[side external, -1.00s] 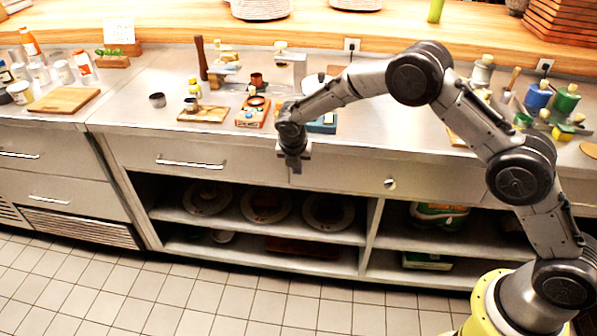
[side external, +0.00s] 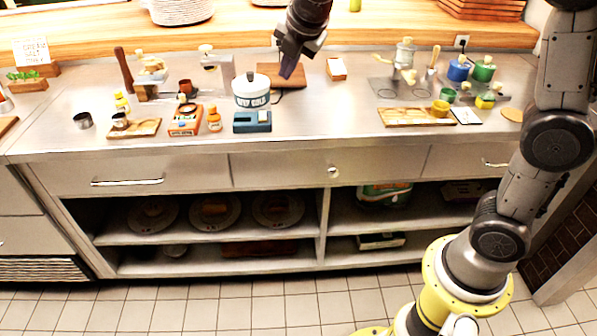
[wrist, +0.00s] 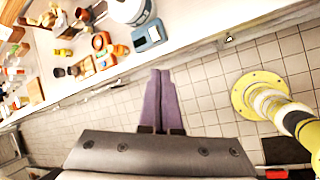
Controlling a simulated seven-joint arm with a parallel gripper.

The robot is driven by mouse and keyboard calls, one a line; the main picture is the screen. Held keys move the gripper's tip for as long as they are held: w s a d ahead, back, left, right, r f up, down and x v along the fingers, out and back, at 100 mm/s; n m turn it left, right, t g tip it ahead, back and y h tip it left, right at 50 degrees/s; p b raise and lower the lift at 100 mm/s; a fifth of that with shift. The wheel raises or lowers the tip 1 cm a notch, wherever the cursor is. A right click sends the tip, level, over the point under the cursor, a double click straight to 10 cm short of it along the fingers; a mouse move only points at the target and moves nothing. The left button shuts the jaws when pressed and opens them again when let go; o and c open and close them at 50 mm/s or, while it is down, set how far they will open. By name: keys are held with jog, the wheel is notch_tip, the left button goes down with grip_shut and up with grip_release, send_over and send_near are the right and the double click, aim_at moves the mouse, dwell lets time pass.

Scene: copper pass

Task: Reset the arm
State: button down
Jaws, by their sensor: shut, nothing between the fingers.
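My gripper (side external: 288,72) is high at the top middle of the side view, in front of the wooden back ledge in the picture. Its purple fingers point down and are shut with nothing between them. In the wrist view my gripper (wrist: 160,74) shows both fingers pressed together over the tiled floor, in front of the counter edge. Part of my arm is cut off by the top of the side view.
The steel counter (side external: 330,115) carries a white tub (side external: 251,92), a blue scale-like block (side external: 252,122), an orange device (side external: 186,120), cutting boards and several jars. Open shelves with plates lie below.

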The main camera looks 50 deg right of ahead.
jog(key=s+d+r+m+y, duration=0.15)
jog(key=s+m, duration=0.35)
jog(key=s, duration=0.5)
jog(key=s+d+r+m+h, duration=0.1)
jog(key=s+r+m, duration=0.1)
jog(key=s+m, duration=0.5)
jog(key=s+a+f+m+y, duration=0.2)
jog(key=s+f+m, duration=0.6)
jog(key=s, duration=0.4)
jog(key=shift+s+f+m+g, duration=0.3)
jog(key=shift+m, duration=0.3)
